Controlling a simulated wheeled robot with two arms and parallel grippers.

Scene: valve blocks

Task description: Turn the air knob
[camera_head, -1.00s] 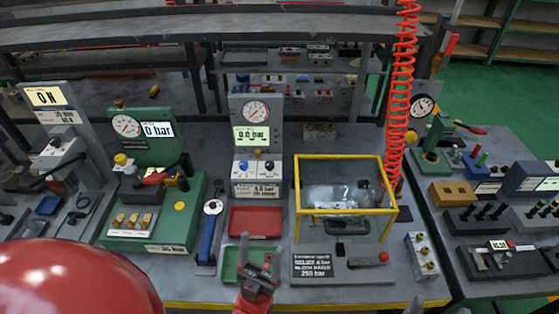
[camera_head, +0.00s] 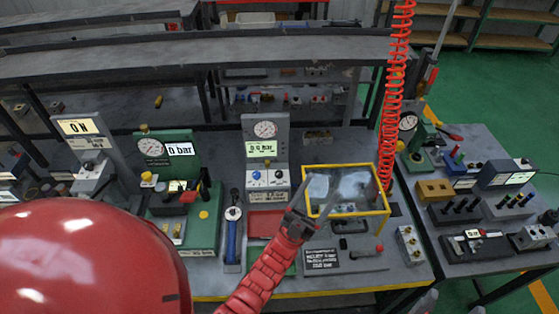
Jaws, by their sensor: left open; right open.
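A grey upright panel carries a round gauge (camera_head: 265,129) and a lit display (camera_head: 262,149) that seems to read 0.0 bar. Below them, a white control face holds a blue knob (camera_head: 256,175) and a dark knob (camera_head: 278,174) side by side. I cannot read which one is labelled air. My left gripper (camera_head: 315,190), on a red arm, is open and empty, just right of and in front of the dark knob, apart from both knobs in the picture. Grey tips at the bottom right edge appear to be my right gripper (camera_head: 450,306), mostly cut off.
A yellow-framed clear box (camera_head: 378,190) stands right of the panel, close to my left gripper. A red tray (camera_head: 262,222) lies below the knobs. A green valve block (camera_head: 205,238) stands left. A red coiled hose (camera_head: 393,95) hangs at right.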

